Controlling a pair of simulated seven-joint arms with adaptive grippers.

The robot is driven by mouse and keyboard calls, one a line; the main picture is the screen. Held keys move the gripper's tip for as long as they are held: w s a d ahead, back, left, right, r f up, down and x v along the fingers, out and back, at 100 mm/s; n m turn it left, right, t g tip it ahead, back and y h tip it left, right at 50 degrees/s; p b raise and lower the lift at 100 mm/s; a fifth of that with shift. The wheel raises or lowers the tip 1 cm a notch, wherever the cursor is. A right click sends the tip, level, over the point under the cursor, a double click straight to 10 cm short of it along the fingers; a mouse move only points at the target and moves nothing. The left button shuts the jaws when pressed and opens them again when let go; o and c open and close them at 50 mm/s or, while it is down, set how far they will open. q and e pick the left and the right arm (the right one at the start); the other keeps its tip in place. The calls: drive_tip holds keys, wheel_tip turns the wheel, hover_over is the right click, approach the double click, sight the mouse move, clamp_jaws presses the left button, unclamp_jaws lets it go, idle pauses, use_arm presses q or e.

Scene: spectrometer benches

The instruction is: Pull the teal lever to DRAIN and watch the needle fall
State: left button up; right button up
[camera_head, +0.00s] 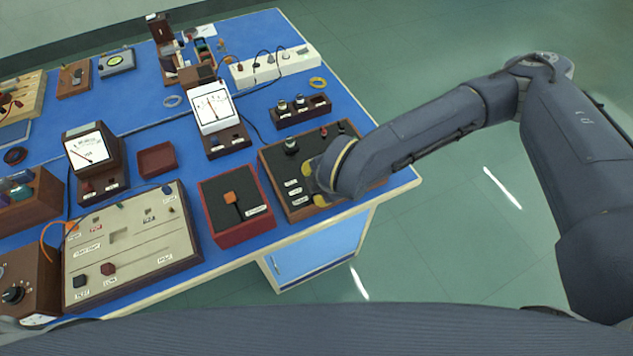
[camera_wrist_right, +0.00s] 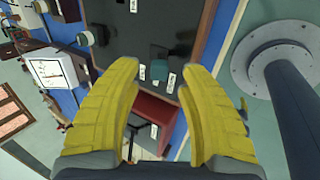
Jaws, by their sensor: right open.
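The dark-topped wooden control box (camera_head: 272,165) stands at the table's front right corner. The teal lever (camera_wrist_right: 159,70) shows in the right wrist view, on the box's dark panel (camera_wrist_right: 135,33) among small white labels; their words are too small to read there. In the head view my right gripper hides the lever. My right gripper (camera_head: 320,184) is over the front part of the panel. In the wrist view its yellow fingers (camera_wrist_right: 172,88) are open and apart, empty, with the lever in the gap beyond the tips. A white needle meter (camera_head: 211,106) stands behind and left of the box.
A red-sided box with an orange-knobbed lever (camera_head: 230,198) sits just left. A beige panel (camera_head: 128,244), a second meter (camera_head: 88,150) and a red tray (camera_head: 157,159) lie further left. A dark block with knobs (camera_head: 301,111) stands behind. Open floor lies right.

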drive_tip(key=shift+v, duration=2.65)
drive_tip(key=shift+a, duration=0.1)
